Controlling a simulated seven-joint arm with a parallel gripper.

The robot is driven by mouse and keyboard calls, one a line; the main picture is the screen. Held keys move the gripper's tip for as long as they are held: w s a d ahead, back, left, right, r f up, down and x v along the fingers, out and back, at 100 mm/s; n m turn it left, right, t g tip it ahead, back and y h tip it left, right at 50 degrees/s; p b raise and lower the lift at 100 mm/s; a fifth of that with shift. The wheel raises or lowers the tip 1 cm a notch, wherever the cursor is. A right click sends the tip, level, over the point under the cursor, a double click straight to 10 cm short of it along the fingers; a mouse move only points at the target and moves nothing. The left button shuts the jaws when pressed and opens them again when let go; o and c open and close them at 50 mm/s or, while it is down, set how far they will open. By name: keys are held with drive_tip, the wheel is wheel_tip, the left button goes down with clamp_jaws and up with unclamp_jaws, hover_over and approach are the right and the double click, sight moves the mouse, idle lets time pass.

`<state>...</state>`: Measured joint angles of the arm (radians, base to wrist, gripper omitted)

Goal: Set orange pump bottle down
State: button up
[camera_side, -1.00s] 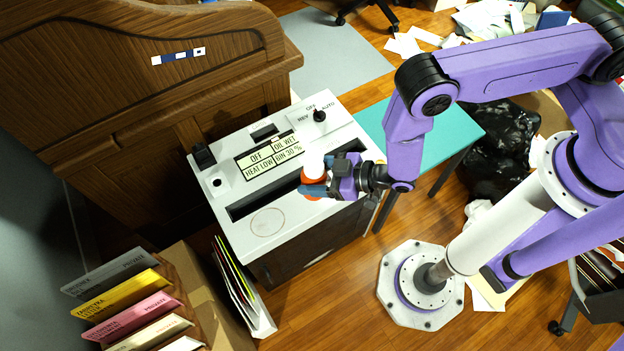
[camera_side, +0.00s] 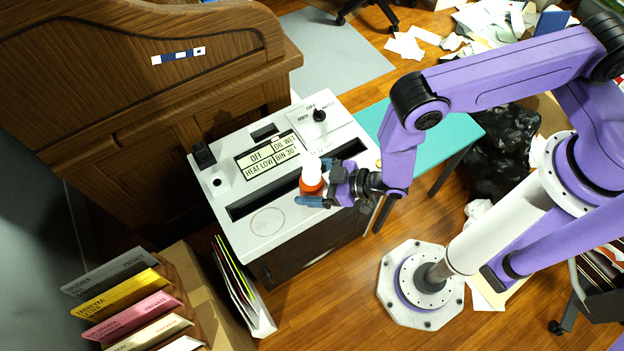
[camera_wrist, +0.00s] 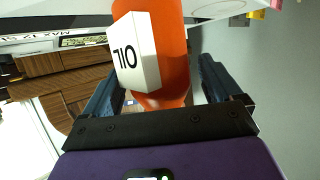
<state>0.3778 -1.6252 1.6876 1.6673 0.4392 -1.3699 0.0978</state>
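The orange pump bottle (camera_side: 311,187) with its white top stands upright, apparently on the top of the white shredder (camera_side: 235,228), near the right end of its dark slot. In the wrist view the orange bottle (camera_wrist: 172,50) shows close up with a white label reading "OIL". My gripper (camera_side: 318,183) reaches in from the right, with one blue finger on each side of the bottle. In the wrist view my gripper's fingers (camera_wrist: 163,85) are spread, and a gap shows between the bottle and the right finger. The bottle's base is hidden in the wrist view.
A wooden cabinet (camera_side: 120,100) stands at left. Colored folders (camera_side: 120,295) are at lower left. A teal table (camera_side: 440,135) is at right. The shredder's front left top is clear.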

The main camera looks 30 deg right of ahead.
idle(0.4)
drive_tip(key=v, duration=1.7)
drive_tip(key=shift+s+d+f, duration=0.2)
drive_tip(key=shift+d, duration=0.05)
